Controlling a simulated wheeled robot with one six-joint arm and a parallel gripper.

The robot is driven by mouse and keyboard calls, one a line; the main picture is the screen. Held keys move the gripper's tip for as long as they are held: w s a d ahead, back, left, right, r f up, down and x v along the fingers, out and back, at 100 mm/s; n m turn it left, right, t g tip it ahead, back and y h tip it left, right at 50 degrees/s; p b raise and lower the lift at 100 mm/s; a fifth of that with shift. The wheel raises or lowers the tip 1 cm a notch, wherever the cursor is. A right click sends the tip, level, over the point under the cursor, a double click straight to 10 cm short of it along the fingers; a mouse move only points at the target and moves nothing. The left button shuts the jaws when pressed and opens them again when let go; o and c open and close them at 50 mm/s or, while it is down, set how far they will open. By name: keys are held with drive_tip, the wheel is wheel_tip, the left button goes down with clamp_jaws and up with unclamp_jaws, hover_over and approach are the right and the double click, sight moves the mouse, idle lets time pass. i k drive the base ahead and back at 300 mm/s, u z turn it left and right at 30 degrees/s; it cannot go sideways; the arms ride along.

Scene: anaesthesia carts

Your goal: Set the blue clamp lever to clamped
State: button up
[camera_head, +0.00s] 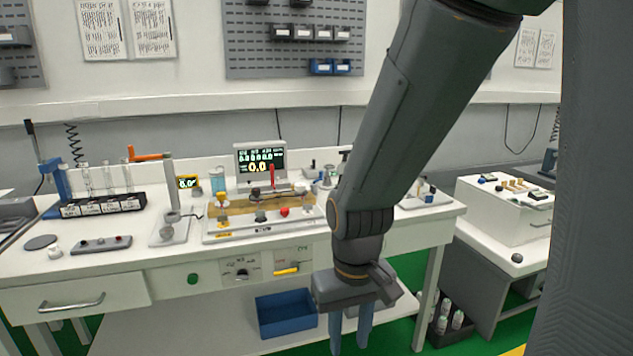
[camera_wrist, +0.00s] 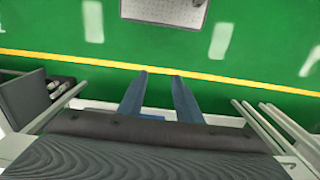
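A blue upright clamp-like fixture (camera_head: 55,181) stands at the left end of the white bench, with a dark handle rising beside it. It may carry the blue clamp lever; I cannot make out a separate lever or its setting. My gripper (camera_head: 351,332) hangs in front of the bench, pointing down, below the bench top and far to the right of the blue fixture. Its two blue-grey fingers are apart with nothing between them. In the wrist view my gripper (camera_wrist: 158,76) is open and empty over the green floor. The wrist view shows no lever.
The bench holds a rack of tubes (camera_head: 103,205), a small monitor (camera_head: 261,163) and a wooden-topped fixture. A drawer (camera_head: 75,302) and a yellow-handled switch (camera_head: 287,269) are on its front. A blue bin (camera_head: 286,314) sits on the lower shelf. A white cart (camera_head: 507,212) stands right.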

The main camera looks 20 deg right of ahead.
sight(314, 185)
drive_tip(key=z, duration=0.1)
drive_tip(key=i, duration=1)
drive_tip(key=u, duration=0.2)
